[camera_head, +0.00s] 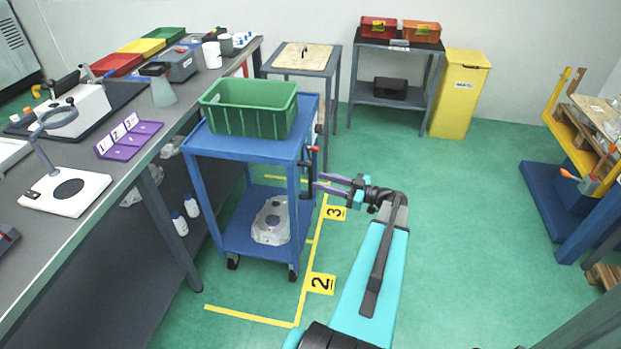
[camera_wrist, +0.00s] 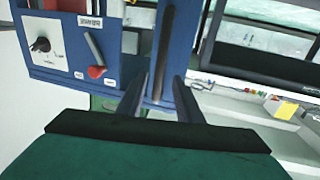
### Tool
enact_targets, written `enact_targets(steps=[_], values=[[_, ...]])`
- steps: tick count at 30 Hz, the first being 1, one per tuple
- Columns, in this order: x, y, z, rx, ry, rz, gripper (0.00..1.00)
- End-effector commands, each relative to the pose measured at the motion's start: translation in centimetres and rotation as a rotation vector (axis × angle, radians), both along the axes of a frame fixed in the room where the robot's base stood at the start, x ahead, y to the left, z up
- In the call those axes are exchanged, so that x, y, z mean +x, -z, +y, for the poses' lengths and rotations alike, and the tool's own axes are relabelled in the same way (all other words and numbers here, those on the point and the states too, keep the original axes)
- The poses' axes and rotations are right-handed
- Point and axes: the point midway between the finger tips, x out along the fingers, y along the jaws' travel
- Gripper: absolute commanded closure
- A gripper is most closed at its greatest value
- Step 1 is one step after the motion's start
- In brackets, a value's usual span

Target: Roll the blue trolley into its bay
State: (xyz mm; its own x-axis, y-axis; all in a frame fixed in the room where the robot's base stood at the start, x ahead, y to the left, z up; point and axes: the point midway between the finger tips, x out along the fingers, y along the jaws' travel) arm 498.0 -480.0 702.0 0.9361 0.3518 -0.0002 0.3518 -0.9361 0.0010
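My gripper (camera_head: 318,184) is at that handle, fingers apart. In the wrist view the dark bar (camera_wrist: 162,55) runs between my open fingers (camera_wrist: 160,92), with a gap visible on each side; contact is unclear.
A green crate (camera_head: 245,122) is on the trolley top; a grey casting (camera_head: 270,222) is on its lower shelf. A red-knobbed lever (camera_wrist: 96,72) is left of the bar. The bench (camera_head: 125,170) borders the left. Behind stands a small table (camera_head: 270,72).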

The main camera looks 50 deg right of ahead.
Motion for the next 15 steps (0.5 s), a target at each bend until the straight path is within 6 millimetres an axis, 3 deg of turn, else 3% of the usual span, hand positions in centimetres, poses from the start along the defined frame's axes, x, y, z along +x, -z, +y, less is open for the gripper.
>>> enact_targets(steps=[7, 15], values=[[3.0, -0.1, 1.1, 0.0, -0.001, -0.001, 0.68], [4.5, 0.0, 1.7, -0.001, 0.0, 0.0, 0.68]])
